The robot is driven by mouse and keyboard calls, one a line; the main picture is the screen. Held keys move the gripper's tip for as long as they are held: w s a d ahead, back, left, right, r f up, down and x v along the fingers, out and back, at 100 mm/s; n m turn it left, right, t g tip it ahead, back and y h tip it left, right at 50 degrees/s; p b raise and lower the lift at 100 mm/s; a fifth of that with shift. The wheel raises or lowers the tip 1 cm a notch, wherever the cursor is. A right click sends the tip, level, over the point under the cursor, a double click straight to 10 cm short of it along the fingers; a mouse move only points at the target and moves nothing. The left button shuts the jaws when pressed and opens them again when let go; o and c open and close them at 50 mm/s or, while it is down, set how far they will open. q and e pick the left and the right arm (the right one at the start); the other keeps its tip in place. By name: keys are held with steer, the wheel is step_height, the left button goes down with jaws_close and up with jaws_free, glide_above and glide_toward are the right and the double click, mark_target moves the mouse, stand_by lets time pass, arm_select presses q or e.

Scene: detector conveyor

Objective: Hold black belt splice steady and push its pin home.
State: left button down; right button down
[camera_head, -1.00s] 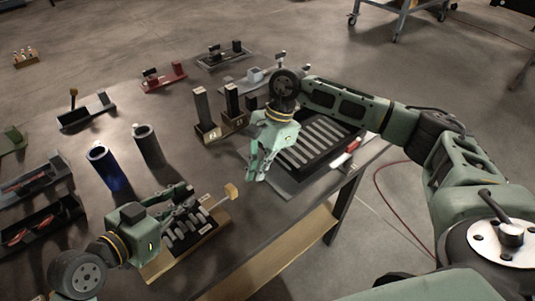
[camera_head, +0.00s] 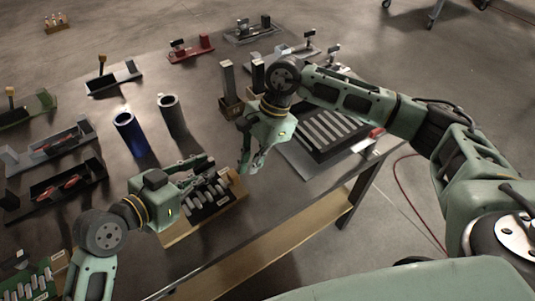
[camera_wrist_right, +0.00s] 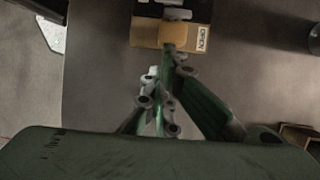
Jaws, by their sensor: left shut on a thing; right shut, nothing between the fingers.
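The black belt splice (camera_head: 206,194), with a row of pale strips, sits on a tan wooden base (camera_head: 212,222) near the table's front edge. My left gripper (camera_head: 205,168) is shut at its back left side; the exact contact is hidden. My right gripper (camera_head: 248,168) is shut and empty, pointing down just right of the splice. The pin's tan handle is hidden behind it in the head view. In the right wrist view, the right fingers (camera_wrist_right: 168,80) point toward the tan base (camera_wrist_right: 149,34), which bears an OPEN label. Whether they touch the pin is unclear.
A dark slatted tray (camera_head: 325,132) lies on a grey plate to the right. A blue cylinder (camera_head: 130,134) and a dark grey cylinder (camera_head: 172,116) stand behind the splice. Other fixtures, including a red one (camera_head: 192,50), line the table's back and left.

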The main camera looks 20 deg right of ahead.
arm_select(q)
steer(key=shift+f, duration=0.25)
arm_select(e)
steer(key=shift+s+a, duration=0.1)
steer(key=shift+a, duration=0.35)
steer(key=d, duration=0.2)
steer(key=w+d, duration=0.1)
steer(key=d, duration=0.1)
steer(key=shift+d+r, duration=0.15)
steer(key=shift+d, duration=0.1)
steer(key=v, duration=0.9)
steer(key=shift+r, duration=0.3)
arm_select(q)
steer(key=c, duration=1.6)
jaws_free()
steer(key=shift+r, duration=0.1)
steer(key=shift+c, duration=0.2)
steer(key=shift+w, duration=0.1)
arm_select(e)
steer(key=shift+w, duration=0.1)
arm_select(q)
steer(key=shift+a+r, duration=0.1)
